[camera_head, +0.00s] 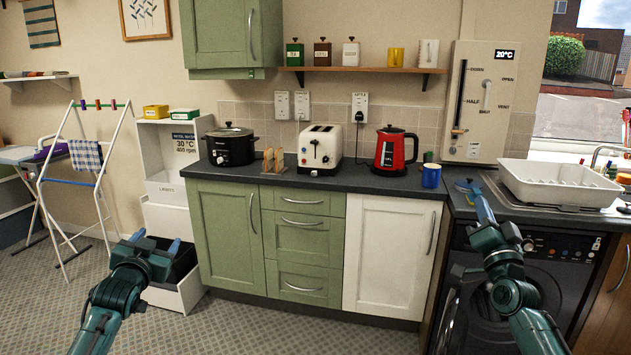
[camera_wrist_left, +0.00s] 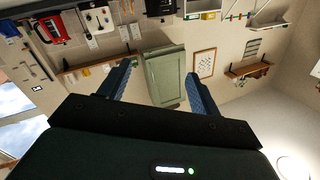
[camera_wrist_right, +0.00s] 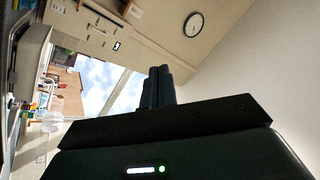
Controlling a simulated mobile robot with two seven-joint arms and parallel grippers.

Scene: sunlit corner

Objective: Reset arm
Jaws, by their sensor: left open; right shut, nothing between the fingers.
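My left gripper (camera_head: 156,244) is in the lower left of the head view, in front of the white drawer unit, apart from everything around it. In the left wrist view its two blue fingers (camera_wrist_left: 155,88) stand wide apart with nothing between them. My right gripper (camera_head: 468,186) is on the right of the head view and overlaps the worktop beside the white dish tray. In the right wrist view its fingers (camera_wrist_right: 160,86) are pressed together with nothing between them. Whether the right gripper touches the worktop cannot be told.
The dark worktop (camera_head: 330,180) holds a slow cooker (camera_head: 231,146), a toaster (camera_head: 320,150), a red kettle (camera_head: 394,151) and a blue mug (camera_head: 431,176). A white dish tray (camera_head: 556,180) sits above the washing machine (camera_head: 540,270). A drying rack (camera_head: 75,180) stands left. Floor between my arms is clear.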

